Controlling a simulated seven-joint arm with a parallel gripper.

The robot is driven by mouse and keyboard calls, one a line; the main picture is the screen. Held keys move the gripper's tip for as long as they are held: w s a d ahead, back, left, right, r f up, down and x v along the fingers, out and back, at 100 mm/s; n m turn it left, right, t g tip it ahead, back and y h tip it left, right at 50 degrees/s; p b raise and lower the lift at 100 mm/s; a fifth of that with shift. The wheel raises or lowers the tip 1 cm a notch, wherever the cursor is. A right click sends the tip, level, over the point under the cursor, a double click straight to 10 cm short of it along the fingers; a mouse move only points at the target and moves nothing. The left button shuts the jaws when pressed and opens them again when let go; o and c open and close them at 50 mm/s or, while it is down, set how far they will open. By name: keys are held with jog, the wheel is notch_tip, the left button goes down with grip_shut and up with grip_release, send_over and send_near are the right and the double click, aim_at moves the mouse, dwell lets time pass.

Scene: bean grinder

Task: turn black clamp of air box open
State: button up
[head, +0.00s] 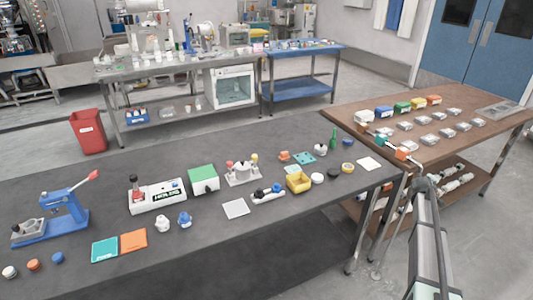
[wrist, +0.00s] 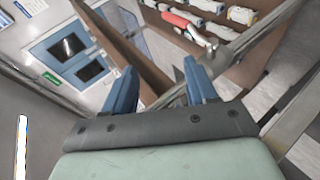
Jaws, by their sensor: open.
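A white box with a green lid (head: 203,178) stands near the middle of the dark table in the head view. It looks like the air box. A small dark spot shows on its front, too small to tell whether it is the black clamp or how it is turned. My gripper (wrist: 160,75) is open and empty in the wrist view, its two blue fingers spread apart. It is far from the box, which is outside the wrist view. In the head view my arm rises at the lower right, well right of the box.
On the dark table (head: 300,225), a white device with a red knob (head: 157,196) stands left of the box and a small stand (head: 242,174) right of it. A white plate (head: 235,208) lies in front. A brown table (head: 465,108) is at the right. The front right strip is bare.

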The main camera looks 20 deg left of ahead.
jog(key=w+a+r+t, duration=0.1)
jog(key=w+a+r, duration=0.1)
jog(key=w+r, duration=0.35)
jog(key=w+a+r+t, duration=0.1)
jog(key=w+a+r, duration=0.2)
jog(key=r, duration=0.5)
jog(key=a+r+m+g+y, duration=0.2)
jog(key=a+y, duration=0.1)
jog(key=a, duration=2.4)
jog(key=s+a+r+m+g+y, duration=0.1)
jog(key=s+a+g, duration=0.15)
jog(key=a, duration=1.15)
jog(key=s+a+r+m+g+y, duration=0.15)
jog(key=s+a, duration=0.25)
jog(key=a, duration=0.9)
jog(key=s+a+m, duration=0.1)
jog(key=s+a, duration=0.4)
jog(key=a, duration=0.3)
jog(key=s+a, duration=0.4)
jog(key=a, duration=0.3)
notch_tip(320, 180, up, 9)
jog(key=m+g, duration=0.2)
jog(key=g, duration=0.5)
send_over(133, 176)
notch_tip(133, 176, down, 13)
jog(key=shift+r, duration=0.1)
